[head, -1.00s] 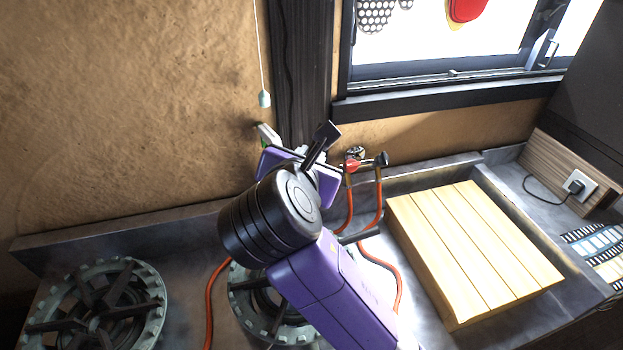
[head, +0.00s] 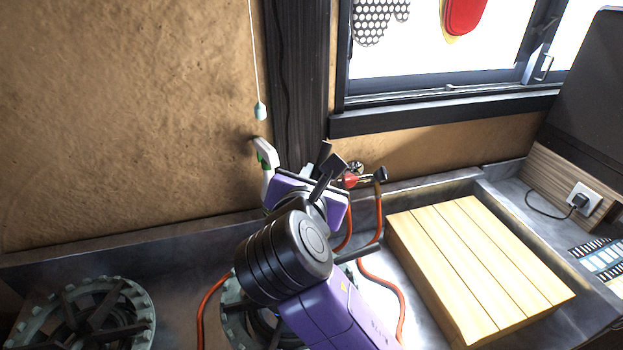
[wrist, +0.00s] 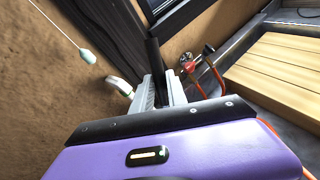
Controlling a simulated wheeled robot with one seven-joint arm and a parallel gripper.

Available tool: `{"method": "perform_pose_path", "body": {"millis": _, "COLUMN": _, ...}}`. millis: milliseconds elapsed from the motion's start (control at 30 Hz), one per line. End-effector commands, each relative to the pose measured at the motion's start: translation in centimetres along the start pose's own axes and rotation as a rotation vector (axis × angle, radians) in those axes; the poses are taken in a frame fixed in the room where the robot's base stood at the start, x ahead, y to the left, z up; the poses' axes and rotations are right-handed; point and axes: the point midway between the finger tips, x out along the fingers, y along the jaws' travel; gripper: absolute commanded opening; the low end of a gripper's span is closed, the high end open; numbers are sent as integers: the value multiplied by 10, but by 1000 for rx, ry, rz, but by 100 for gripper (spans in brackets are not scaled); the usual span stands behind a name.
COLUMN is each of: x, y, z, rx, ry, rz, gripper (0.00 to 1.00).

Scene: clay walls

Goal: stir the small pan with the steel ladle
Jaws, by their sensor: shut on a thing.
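My gripper (wrist: 160,92) is shut on a narrow dark bar (wrist: 153,55) that stands between its pale fingers in the wrist view. The bar looks like the handle of the steel ladle, but no bowl or steel part shows, so its lower end is hidden. In the head view my gripper (head: 328,172) is mostly behind my wrist, in front of the wall above the counter's back edge. The small pan is not visible in either view.
Gas burners (head: 80,318) stand left and behind my arm, with orange hoses (head: 385,275) and a red-handled valve (head: 352,180). A slatted wooden board (head: 480,265) lies right. A pull cord (head: 261,110) and a white-green object (head: 265,158) are at the wall.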

Motion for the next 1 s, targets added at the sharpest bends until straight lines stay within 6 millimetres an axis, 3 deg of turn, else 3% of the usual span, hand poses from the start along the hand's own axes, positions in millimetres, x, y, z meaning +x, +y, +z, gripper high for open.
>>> {"method": "perform_pose_path", "body": {"millis": 300, "x": 16, "y": -11, "z": -16, "rx": -1, "ry": -1, "rz": 1, "gripper": 0}}
{"method": "perform_pose_path", "body": {"millis": 1000, "x": 13, "y": -11, "z": -66, "rx": -1, "ry": 0, "rz": 0, "gripper": 0}}
